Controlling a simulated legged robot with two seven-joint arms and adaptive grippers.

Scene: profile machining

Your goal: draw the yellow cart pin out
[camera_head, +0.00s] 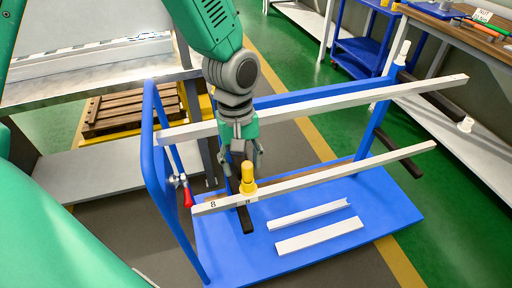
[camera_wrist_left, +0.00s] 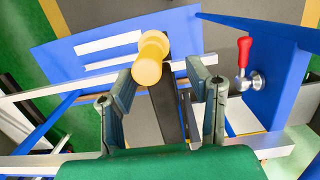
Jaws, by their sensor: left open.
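The yellow cart pin (camera_head: 248,178) stands upright at the black arm of the blue cart (camera_head: 380,205), beside the near white profile (camera_head: 320,178) marked 8. It has a round knob on top. My left gripper (camera_head: 242,158) hangs pointing down just above and behind it, open. In the left wrist view the pin's knob (camera_wrist_left: 148,68) shows ahead of the two spread fingers (camera_wrist_left: 160,78), with nothing held between them. The foot of the pin is hidden. My right gripper is in neither view.
A red-handled clamp (camera_head: 187,192) is on the cart's left end, near the pin. Another long white profile (camera_head: 330,104) runs behind the gripper. Two short profiles (camera_head: 320,235) lie on the cart deck. White pins (camera_head: 402,52) stand at the right.

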